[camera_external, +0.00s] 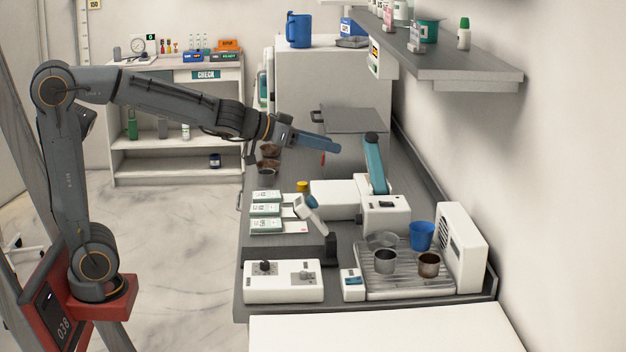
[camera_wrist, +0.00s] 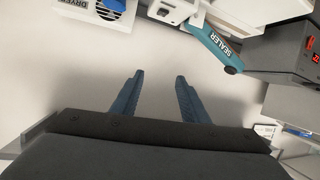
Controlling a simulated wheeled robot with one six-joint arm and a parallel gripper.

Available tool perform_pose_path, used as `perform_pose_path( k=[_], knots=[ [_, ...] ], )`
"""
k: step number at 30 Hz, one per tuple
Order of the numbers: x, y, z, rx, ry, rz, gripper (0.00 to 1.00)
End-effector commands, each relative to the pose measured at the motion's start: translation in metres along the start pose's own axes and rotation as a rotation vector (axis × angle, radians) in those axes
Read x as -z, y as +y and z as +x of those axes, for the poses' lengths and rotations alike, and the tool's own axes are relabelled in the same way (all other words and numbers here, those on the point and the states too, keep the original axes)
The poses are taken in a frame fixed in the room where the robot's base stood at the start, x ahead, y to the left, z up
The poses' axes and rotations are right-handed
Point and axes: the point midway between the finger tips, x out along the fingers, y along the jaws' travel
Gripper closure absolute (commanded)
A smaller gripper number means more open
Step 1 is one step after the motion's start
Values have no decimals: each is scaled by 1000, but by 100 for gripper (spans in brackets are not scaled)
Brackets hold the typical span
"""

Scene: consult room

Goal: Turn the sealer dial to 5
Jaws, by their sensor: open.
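The sealer (camera_external: 382,212) is a white device with a raised teal lever, in the middle of the counter. In the wrist view its teal lever (camera_wrist: 218,48), marked SEALER, shows at the upper right, with part of a white body at the top edge. I cannot make out the sealer's dial or its setting in either view. My gripper (camera_external: 325,144) is in the air above the counter, up and to the left of the lever in the outside view. In the wrist view my gripper (camera_wrist: 160,78) has its two blue fingers apart, with nothing between them.
A white unit with black knobs (camera_external: 283,282) stands at the counter's front. Right of it is a ribbed tray (camera_external: 362,290) with metal cups and a blue cup (camera_external: 422,236). A wall shelf (camera_external: 440,66) overhangs the right. The dryer (camera_wrist: 92,12) shows at the wrist view's upper left.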

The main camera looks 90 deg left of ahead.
Motion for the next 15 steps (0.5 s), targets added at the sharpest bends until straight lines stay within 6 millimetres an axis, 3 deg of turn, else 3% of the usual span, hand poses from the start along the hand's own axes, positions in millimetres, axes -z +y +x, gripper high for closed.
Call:
perform_pose_path(
  k=[1,9,15],
  knots=[
    [0,-3,10,-14,34,-4,59],
    [19,-7,25,-122,149,-18,59],
    [14,-10,31,-198,164,-16,59]
  ],
)
